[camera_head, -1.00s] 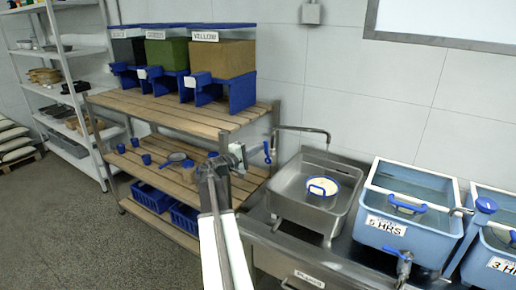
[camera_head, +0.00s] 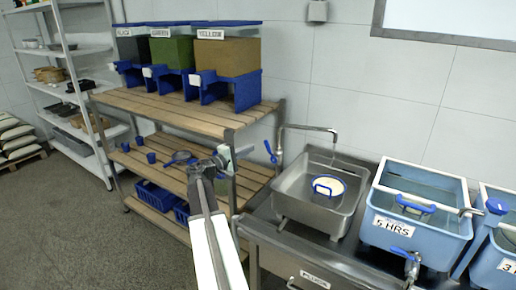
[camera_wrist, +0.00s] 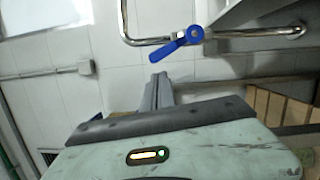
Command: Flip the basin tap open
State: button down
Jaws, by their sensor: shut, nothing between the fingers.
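The basin tap (camera_head: 308,128) is a thin chrome pipe rising behind the steel basin (camera_head: 300,211), its spout reaching right over it. Its blue lever (camera_head: 270,151) stands at the pipe's left side. In the wrist view the lever (camera_wrist: 178,48) lies slantwise across the chrome pipe (camera_wrist: 150,41). My gripper (camera_head: 246,151) is just left of the lever in the head view, shut and empty. In the wrist view its closed fingers (camera_wrist: 157,92) point up toward the lever, with a small gap in the picture. The exact depth between them cannot be told.
A slatted wooden rack (camera_head: 190,115) with bins stands left, behind my arm. Open floor (camera_head: 70,220) lies at left.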

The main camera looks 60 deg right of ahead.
jog(key=v, duration=0.6)
jog(key=shift+w+f, duration=0.1)
jog(key=w+a+f+n+t+y, duration=0.1)
jog(key=w+a+f+n+t, duration=0.15)
jog(key=w+a, duration=0.65)
jog(key=w+a+f+n+t+y, duration=0.15)
jog(key=w+a+t, duration=0.25)
jog(key=w+a, duration=0.6)
jog(key=a+f+t+y+p, duration=0.1)
jog(key=a+f+y, duration=0.2)
jog(key=a+f, duration=0.5)
jog(key=a+f+y, duration=0.3)
jog(key=a, duration=1)
jog(key=s+a+f+y, duration=0.2)
jog(key=a+y, duration=0.1)
jog(key=a, duration=0.4)
jog(key=s+a+f+m+g+y, duration=0.1)
jog(key=s+a+f+y, duration=0.1)
jog(key=a, duration=0.6)
jog(key=s+a+f+y, duration=0.3)
jog(key=a+f+y, duration=0.1)
jog(key=a, duration=0.3)
jog(key=shift+a+m, duration=0.15)
jog(key=shift+m, duration=0.15)
jog(key=shift+s+g, duration=0.15)
jog(key=shift+g, duration=0.1)
